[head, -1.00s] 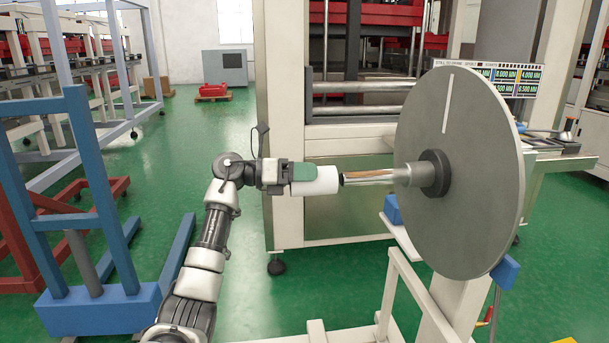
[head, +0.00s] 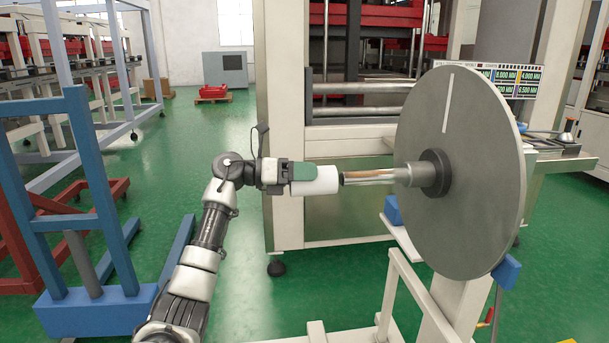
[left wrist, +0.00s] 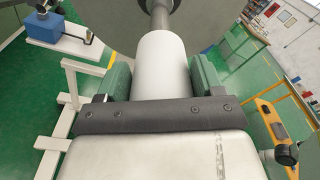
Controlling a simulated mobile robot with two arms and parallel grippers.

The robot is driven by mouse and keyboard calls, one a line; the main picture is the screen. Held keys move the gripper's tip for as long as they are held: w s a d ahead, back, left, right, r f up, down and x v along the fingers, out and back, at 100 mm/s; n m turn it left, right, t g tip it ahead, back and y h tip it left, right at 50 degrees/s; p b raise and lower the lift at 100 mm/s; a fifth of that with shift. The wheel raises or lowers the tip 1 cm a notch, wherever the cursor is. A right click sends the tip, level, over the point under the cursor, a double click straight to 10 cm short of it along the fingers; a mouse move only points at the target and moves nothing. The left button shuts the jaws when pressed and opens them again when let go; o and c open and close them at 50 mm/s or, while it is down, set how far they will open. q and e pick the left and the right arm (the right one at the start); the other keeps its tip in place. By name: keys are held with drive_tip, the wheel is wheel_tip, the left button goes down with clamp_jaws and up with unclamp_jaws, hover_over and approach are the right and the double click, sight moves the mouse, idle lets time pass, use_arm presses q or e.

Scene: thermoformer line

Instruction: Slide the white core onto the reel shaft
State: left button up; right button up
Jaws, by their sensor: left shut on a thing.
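The white core (head: 322,180) is a short cylinder lying level in my left gripper (head: 303,180). The green jaws are shut on it; the left wrist view shows one jaw on each side of the core (left wrist: 162,65). The metal reel shaft (head: 375,177) sticks out to the left from the hub of a large grey disc (head: 460,220). The core's right end is at the tip of the shaft, roughly in line with it. Whether the tip is just inside the core or just short of it, I cannot tell. In the left wrist view the shaft (left wrist: 158,18) lies straight beyond the core. My right gripper is not in view.
A cream stand (head: 395,285) carries the disc. A large machine frame (head: 285,120) stands behind. A blue frame (head: 100,300) and a red cart (head: 20,260) are at the left. Green floor (head: 240,315) is open below the arm.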

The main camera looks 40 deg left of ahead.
sight(356, 171)
use_arm(q)
drive_tip(key=shift+r+p+x, duration=0.1)
drive_tip(key=shift+p+x, duration=0.35)
drive_tip(key=shift+x, duration=1.2)
drive_tip(key=shift+r+p+x, duration=0.15)
drive_tip(key=shift+p+x, duration=0.3)
drive_tip(key=shift+x, duration=1.25)
drive_tip(key=shift+p+x, duration=0.6)
drive_tip(key=shift+x, duration=2)
drive_tip(key=shift+w+a+r, duration=0.1)
drive_tip(key=shift+a+r, duration=0.1)
drive_tip(key=shift+f+b+v, duration=0.2)
drive_tip(key=shift+b+v, duration=0.85)
drive_tip(key=shift+v, duration=1.75)
drive_tip(key=shift+f+b+v, duration=0.2)
drive_tip(key=shift+b+v, duration=1.25)
drive_tip(key=shift+v, duration=1.45)
drive_tip(key=shift+d, duration=0.15)
